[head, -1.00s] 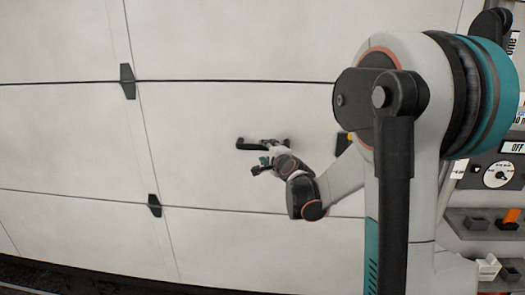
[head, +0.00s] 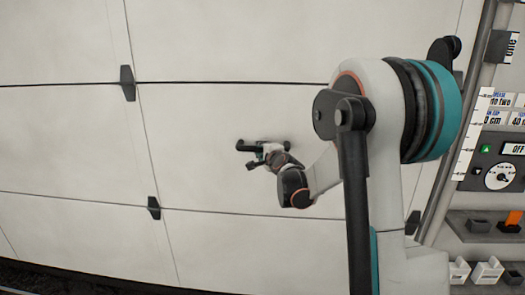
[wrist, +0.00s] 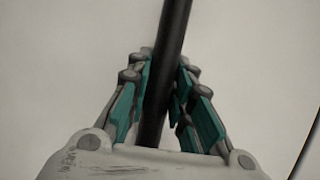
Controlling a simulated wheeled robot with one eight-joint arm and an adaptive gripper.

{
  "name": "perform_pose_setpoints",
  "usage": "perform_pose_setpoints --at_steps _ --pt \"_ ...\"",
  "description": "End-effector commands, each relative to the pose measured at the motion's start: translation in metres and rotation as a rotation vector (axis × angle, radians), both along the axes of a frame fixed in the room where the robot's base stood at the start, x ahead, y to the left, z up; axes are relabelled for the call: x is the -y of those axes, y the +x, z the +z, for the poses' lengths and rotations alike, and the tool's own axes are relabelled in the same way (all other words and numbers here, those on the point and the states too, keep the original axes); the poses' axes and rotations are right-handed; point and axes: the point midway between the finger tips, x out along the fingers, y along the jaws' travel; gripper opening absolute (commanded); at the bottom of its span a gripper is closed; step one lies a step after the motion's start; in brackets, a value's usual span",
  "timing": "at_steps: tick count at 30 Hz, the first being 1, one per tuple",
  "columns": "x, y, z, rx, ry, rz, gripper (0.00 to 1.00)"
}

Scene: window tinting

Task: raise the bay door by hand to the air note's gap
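The bay door (head: 70,140) is a large pale panelled door filling most of the head view, with dark horizontal seams and black hinges. A black bar handle (head: 247,147) is on its middle panel. My gripper (head: 262,157) is at this handle. In the wrist view, my gripper's (wrist: 166,85) teal-padded fingers lean in on both sides of the dark handle bar (wrist: 172,30) and appear shut on it. A paper with partly hidden text, including "40" and "cm" (head: 519,118), is at the right edge; I cannot read it whole.
A white scale strip (head: 471,137) stands beside the door's right edge. Right of it are a control panel with a dial (head: 499,176) and an "OFF" display (head: 513,149), and a shelf with an orange item (head: 513,219). Dark floor shows at lower left.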

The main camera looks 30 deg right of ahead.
Motion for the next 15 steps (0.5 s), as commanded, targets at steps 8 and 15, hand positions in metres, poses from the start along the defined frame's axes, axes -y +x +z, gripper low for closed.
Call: perform_pose_setpoints --at_steps 8,15 --pt "0.000 0.000 -0.013 -0.002 0.001 0.001 0.00" --pt "-0.001 -0.001 -0.016 -0.005 0.000 0.004 0.00"
